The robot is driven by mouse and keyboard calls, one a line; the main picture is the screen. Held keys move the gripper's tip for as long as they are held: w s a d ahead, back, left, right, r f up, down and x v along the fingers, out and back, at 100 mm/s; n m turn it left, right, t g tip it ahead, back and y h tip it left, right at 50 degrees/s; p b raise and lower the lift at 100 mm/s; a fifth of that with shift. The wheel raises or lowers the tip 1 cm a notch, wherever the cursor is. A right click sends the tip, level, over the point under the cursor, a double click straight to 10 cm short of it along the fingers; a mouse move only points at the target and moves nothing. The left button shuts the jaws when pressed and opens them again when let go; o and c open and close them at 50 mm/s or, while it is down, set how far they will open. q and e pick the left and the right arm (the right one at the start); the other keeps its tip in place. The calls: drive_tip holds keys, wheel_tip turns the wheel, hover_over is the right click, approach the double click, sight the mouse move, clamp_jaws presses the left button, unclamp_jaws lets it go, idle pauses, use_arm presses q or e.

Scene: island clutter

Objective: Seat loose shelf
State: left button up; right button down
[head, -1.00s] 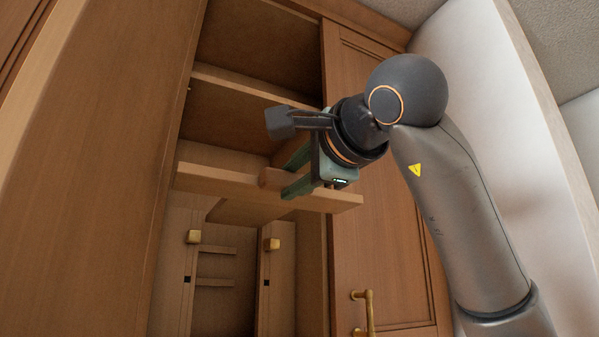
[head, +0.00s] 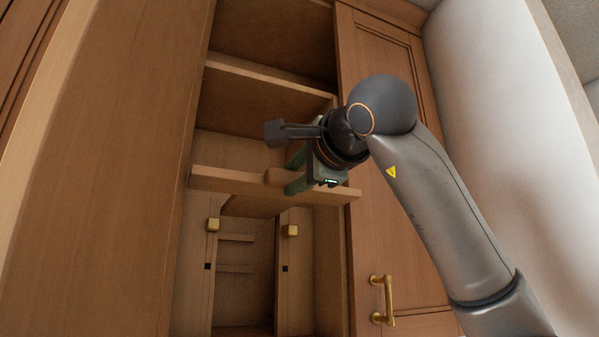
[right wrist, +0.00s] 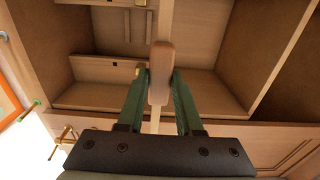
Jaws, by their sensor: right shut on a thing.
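The loose shelf (head: 225,181) is a light wooden board with a wooden grip block (head: 276,176) on its front edge. My right gripper (head: 291,174) is shut on this block and holds the board across the cabinet opening. The board looks slightly tilted, its right end lower and overlapping the cabinet's right frame in the head view. In the right wrist view the grip block (right wrist: 160,70) sits between the green fingers. Two brass supports, the left one (head: 213,224) and the right one (head: 291,230), show below the board. I cannot tell whether it touches them. My left gripper is out of view.
A fixed shelf (head: 265,80) spans the cabinet above. A closed door (head: 400,200) with a brass handle (head: 383,300) is at the right, and a tall wooden panel (head: 120,170) at the left. The lower bay (head: 243,300) is open.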

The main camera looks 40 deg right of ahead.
sight(269, 198)
drive_tip(key=shift+x, duration=5.5)
drive_tip(key=shift+w+f, duration=0.1)
drive_tip(key=shift+w, duration=0.1)
drive_tip(key=shift+w+f, duration=0.25)
drive_tip(key=shift+w, duration=0.1)
drive_tip(key=shift+f+b, duration=0.65)
drive_tip(key=shift+f, duration=0.1)
